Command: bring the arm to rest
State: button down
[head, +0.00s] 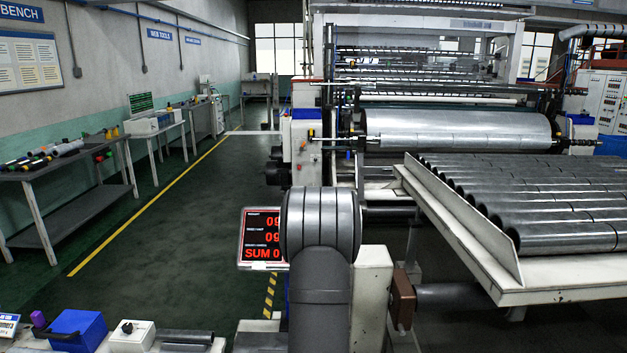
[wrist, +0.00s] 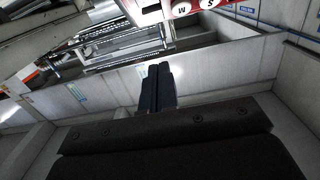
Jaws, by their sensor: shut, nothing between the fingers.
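My gripper (wrist: 157,86) shows in the middle of the wrist view as two dark fingers pressed together, with nothing between them. It points out over open space and touches nothing that I can see. Behind it are pale walls and part of the machine. In the head view, my grey arm rises at the front centre, and my gripper cannot be made out there.
The winder (head: 455,128) with its silver roll stands behind my arm. A sloping rack of grey rolls (head: 560,238) fills the right. A red-digit display (head: 262,238) is left of my arm. A blue box (head: 73,330) sits front left. The left floor aisle is clear.

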jog(key=shift+w, duration=0.1)
jog(key=w, duration=0.5)
jog(key=shift+s, duration=4.55)
jog(key=s+d+r+m+g+h, duration=0.2)
jog(key=s+d+m+h, duration=0.1)
jog(key=s+d+m, duration=0.5)
jog(key=s+d+r+m+g+h, duration=0.2)
jog(key=s+d+m, duration=0.35)
jog(key=s, duration=0.35)
jog(key=s+f+m+g, duration=0.2)
jog(key=s+m, duration=0.8)
jog(key=s, duration=1.2)
jog(key=shift+s+a+f+g+y, duration=0.2)
jog(key=shift+s+f+g+y, duration=0.1)
jog(key=shift+s, duration=0.1)
jog(key=shift+w, duration=0.1)
